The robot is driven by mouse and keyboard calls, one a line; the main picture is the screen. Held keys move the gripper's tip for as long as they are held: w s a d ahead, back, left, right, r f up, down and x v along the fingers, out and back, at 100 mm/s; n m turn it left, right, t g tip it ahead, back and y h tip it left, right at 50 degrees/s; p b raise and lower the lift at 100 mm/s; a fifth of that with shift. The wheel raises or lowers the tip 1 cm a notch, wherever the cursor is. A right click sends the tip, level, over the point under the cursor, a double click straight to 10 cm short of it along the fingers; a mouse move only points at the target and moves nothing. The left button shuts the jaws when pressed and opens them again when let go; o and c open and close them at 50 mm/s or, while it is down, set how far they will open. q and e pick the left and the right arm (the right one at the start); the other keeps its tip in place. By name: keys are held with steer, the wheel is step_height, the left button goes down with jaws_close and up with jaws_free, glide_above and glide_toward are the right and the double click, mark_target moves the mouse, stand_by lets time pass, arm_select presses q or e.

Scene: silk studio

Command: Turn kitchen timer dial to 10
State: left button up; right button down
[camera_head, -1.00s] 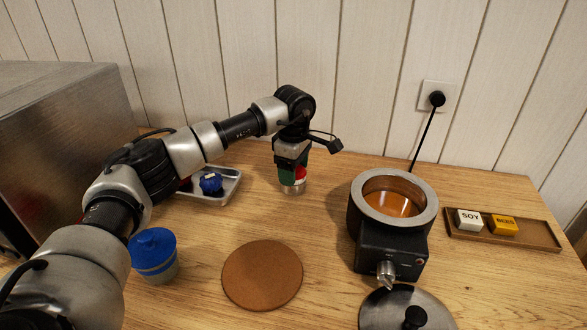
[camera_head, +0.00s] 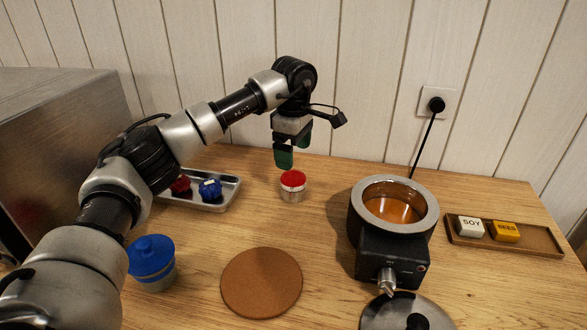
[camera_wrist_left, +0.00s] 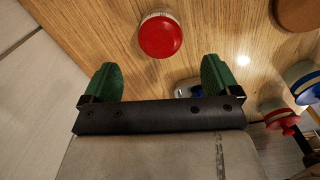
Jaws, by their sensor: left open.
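The kitchen timer (camera_head: 293,187) is a small round thing with a red top and a silver lower part. It stands upright on the wooden table near the back wall. In the left wrist view its red top (camera_wrist_left: 160,37) shows beyond the fingers, with a pale rim at its edge. No dial numbers are readable. My left gripper (camera_head: 293,157) is open and empty above the timer, apart from it. Its two green fingers (camera_wrist_left: 160,80) stand wide apart in the left wrist view. My right gripper is not in view.
A metal tray (camera_head: 228,192) holds red and blue knobbed items. A blue-lidded jar (camera_head: 152,262), a round brown mat (camera_head: 261,283), a pot of amber liquid (camera_head: 394,206), a metal lid (camera_head: 380,315) and a wooden tray (camera_head: 540,238) with SOY and BEES blocks surround the clear middle.

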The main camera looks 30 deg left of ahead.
mark_target(293, 175)
arm_select(q)
step_height(293, 175, up, 4)
steer(key=shift+f, duration=0.25)
steer(key=shift+r, duration=0.1)
